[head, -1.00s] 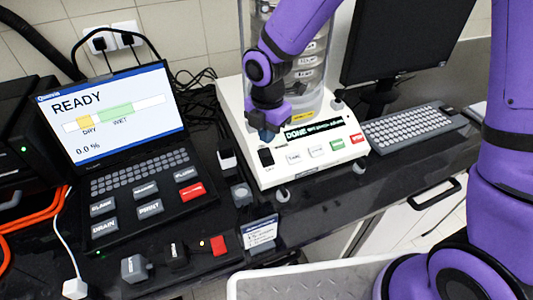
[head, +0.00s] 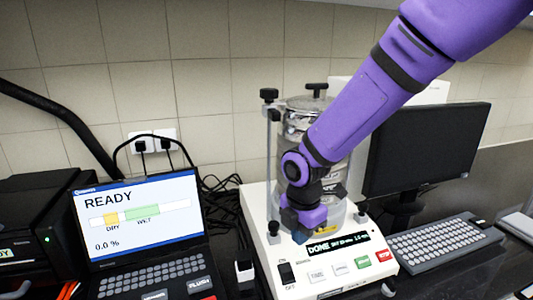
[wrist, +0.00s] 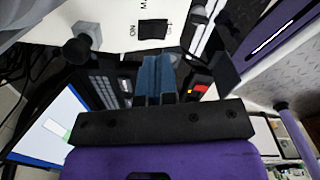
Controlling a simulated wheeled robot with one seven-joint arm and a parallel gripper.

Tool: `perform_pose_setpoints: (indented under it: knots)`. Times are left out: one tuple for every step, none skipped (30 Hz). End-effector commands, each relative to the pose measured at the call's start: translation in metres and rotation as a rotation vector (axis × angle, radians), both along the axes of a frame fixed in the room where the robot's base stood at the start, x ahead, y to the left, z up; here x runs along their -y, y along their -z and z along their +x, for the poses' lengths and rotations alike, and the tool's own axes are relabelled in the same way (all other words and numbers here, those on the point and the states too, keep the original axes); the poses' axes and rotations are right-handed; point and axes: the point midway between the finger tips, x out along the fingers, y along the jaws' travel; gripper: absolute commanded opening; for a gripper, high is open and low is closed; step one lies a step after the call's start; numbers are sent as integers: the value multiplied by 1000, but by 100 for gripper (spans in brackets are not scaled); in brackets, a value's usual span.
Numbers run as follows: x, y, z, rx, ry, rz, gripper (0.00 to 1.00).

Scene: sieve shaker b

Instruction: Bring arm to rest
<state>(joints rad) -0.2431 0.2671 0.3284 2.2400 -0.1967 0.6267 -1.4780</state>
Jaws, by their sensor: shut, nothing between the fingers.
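My purple arm reaches down from the upper right in the head view, in front of the sieve shaker. My gripper (head: 300,236) points down just above the left part of the shaker's white base (head: 262,215). Its two blue fingers are together with nothing between them, as the wrist view also shows (wrist: 158,72). The clear sieve stack (head: 300,115) stands behind my wrist and is partly hidden by it. The shaker's display (head: 338,244) reads DONE. The black power switch (head: 287,273) is below and left of my gripper; it also shows in the wrist view (wrist: 152,29).
A laptop-like instrument (head: 140,215) reading READY stands left of the shaker. A monitor (head: 425,150) and a keyboard (head: 440,242) stand to the right. Cables run along the tiled wall. The air above the instrument looks free.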

Motion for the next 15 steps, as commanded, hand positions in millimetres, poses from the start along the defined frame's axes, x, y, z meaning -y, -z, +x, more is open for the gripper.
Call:
perform_pose_setpoints:
  knots:
    - [10, -13, -1, 20, 66, 0, 0]
    - [16, -20, -1, 30, 108, 0, 0]
    - [24, -29, -2, 44, 165, 3, 0]
    - [29, -35, -3, 53, 209, 5, 0]
    - [35, -41, -4, 62, 251, 6, 0]
    - [43, -49, -6, 74, 309, 10, 0]
    - [48, -55, -8, 84, 351, 12, 0]
    - [53, -61, -10, 92, 393, 16, 0]
    - [61, -69, -12, 106, 451, 22, 0]
    - [66, -75, -14, 114, 493, 27, 0]
    - [72, -81, -17, 122, 536, 31, 0]
    - [79, -88, -20, 133, 593, 39, 0]
    - [84, -94, -23, 142, 635, 46, 0]
    - [89, -99, -25, 151, 678, 52, 0]
    - [96, -106, -29, 162, 735, 62, 0]
